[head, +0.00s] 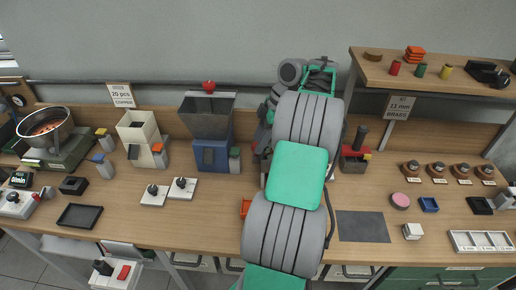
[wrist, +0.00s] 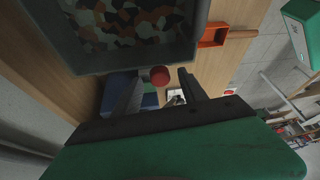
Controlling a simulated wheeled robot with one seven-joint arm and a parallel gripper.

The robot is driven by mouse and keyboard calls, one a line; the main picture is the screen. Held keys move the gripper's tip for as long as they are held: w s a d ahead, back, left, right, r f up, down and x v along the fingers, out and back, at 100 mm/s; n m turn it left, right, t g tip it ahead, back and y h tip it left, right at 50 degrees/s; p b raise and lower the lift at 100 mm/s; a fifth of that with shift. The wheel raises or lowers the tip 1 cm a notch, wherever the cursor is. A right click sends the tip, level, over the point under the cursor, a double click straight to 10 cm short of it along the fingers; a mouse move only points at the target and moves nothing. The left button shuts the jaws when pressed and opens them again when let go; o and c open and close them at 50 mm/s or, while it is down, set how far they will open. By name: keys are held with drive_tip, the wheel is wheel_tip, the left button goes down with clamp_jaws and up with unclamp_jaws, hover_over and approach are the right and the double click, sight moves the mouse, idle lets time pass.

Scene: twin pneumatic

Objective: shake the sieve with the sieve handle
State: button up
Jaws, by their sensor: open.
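A grey, steep-walled hopper on a blue base (head: 208,118) stands left of my arm; it looks like the sieve. In the wrist view the grey hopper (wrist: 200,12) holds mixed orange, tan and dark pieces. A red ball knob (head: 209,86), likely the sieve handle, shows at the hopper's back edge. A red knob also shows in the wrist view (wrist: 160,76), close to the hopper wall. My gripper (wrist: 160,90) is open, and the knob appears between its two dark fingers. I see no contact. My arm hides my gripper in the head view.
An orange scoop (wrist: 213,36) with a wooden handle lies close to the hopper. A cream machine (head: 138,135) and two white blocks with black knobs (head: 168,190) stand to its left. A shelf (head: 430,80) overhangs the right side. A dark mat (head: 362,227) lies clear.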

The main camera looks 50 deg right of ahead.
drive_tip(key=shift+w+a+f, duration=0.15)
drive_tip(key=shift+a+f, duration=0.05)
drive_tip(key=shift+f, duration=0.3)
drive_tip(key=shift+c, duration=0.5)
clamp_jaws()
idle(0.6)
